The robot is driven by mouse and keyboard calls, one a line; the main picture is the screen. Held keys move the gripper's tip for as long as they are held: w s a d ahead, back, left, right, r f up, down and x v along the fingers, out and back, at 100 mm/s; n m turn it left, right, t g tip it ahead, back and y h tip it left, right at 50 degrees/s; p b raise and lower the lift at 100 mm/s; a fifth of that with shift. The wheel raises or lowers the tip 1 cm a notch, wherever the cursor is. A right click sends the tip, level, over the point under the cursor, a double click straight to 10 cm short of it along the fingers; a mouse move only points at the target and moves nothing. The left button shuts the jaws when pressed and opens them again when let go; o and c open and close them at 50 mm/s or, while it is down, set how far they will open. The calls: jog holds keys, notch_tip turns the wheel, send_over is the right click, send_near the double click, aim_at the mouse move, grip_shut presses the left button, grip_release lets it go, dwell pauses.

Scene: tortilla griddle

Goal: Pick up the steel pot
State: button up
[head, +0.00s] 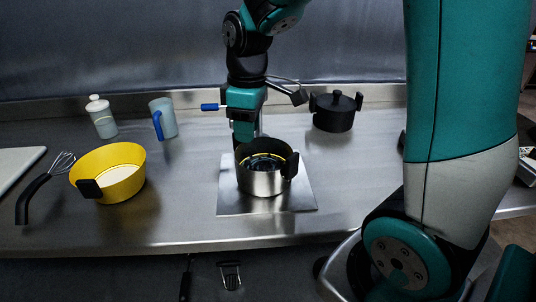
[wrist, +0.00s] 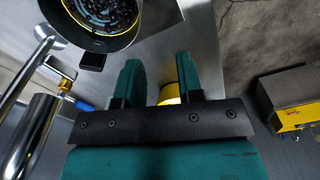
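The steel pot (head: 265,168) stands upright on a square metal plate (head: 227,203) in the middle of the counter. It has black handles, and dark contents with a yellow ring show inside. In the wrist view the pot (wrist: 60,22) is at the upper left, partly cut off, with one black handle (wrist: 92,61) towards my gripper. My gripper (wrist: 158,66) is open, its two teal fingers apart and to the right of that handle. Nothing is held between them. In the head view my gripper (head: 246,130) is just behind the pot, its fingertips partly hidden.
A black lidded pot (head: 335,111) is behind right. A white board (head: 14,166) lies far left. Counter between the yellow pan and plate is clear.

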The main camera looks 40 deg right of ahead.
jog(key=shift+h, duration=0.3)
jog(key=d+f, duration=0.1)
jog(key=f, duration=0.3)
jog(key=w+d+f+p, duration=0.1)
jog(key=f, duration=0.3)
jog(key=d+f, duration=0.1)
jog(key=f, duration=0.3)
jog(key=shift+w+d, duration=0.1)
jog(key=shift+w, duration=0.25)
jog(key=shift+s+d+f+p, duration=0.1)
jog(key=shift+f+p, duration=0.35)
jog(key=shift+f, duration=0.95)
jog(key=shift+s+f+p, duration=0.1)
jog(key=shift+f+p, duration=0.3)
jog(key=shift+f, duration=1)
grip_shut()
